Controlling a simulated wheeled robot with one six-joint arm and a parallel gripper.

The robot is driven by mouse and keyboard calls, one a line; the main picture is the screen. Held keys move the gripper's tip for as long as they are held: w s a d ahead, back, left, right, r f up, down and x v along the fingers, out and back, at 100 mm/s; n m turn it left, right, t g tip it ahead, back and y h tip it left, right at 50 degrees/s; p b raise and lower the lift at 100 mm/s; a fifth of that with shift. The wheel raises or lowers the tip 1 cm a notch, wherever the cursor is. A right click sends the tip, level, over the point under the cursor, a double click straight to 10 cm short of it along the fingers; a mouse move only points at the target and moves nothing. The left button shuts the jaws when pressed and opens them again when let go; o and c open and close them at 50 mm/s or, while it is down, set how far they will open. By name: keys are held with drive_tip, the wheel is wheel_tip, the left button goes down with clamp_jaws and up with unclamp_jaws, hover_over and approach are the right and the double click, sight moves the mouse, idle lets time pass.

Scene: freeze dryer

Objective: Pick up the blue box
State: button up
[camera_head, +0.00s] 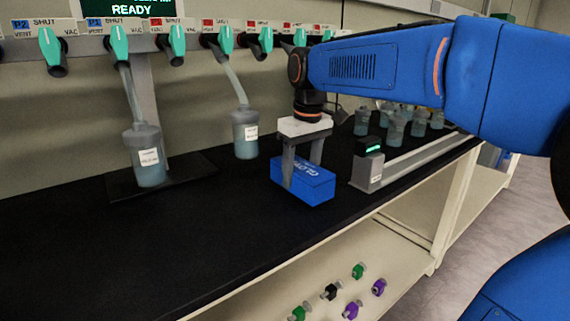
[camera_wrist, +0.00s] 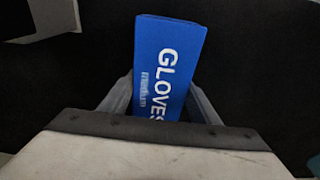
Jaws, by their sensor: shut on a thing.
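The blue box (camera_head: 310,188), a glove box, is on or just above the black bench top, and I cannot tell which. My gripper (camera_head: 303,178) comes down over it from above, with one finger on each side. It is shut on the box. In the wrist view the blue box (camera_wrist: 168,65) shows the word GLOVES and lies between the two fingers of my gripper (camera_wrist: 160,108). Its near end is hidden by the gripper body.
A small grey device (camera_head: 368,165) with a green display stands right of the box. A flask (camera_head: 245,135) hangs behind it, and another flask (camera_head: 148,155) is at left by a dark plate (camera_head: 190,180). Several bottles (camera_head: 395,130) stand further back. The bench front left is clear.

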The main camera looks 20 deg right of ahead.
drive_tip(key=s+d, duration=0.3)
drive_tip(key=s, duration=0.7)
drive_tip(key=s+d, duration=0.3)
drive_tip(key=s, duration=0.7)
drive_tip(key=s+d, duration=0.4)
drive_tip(key=s, duration=0.6)
drive_tip(key=shift+s, duration=0.4)
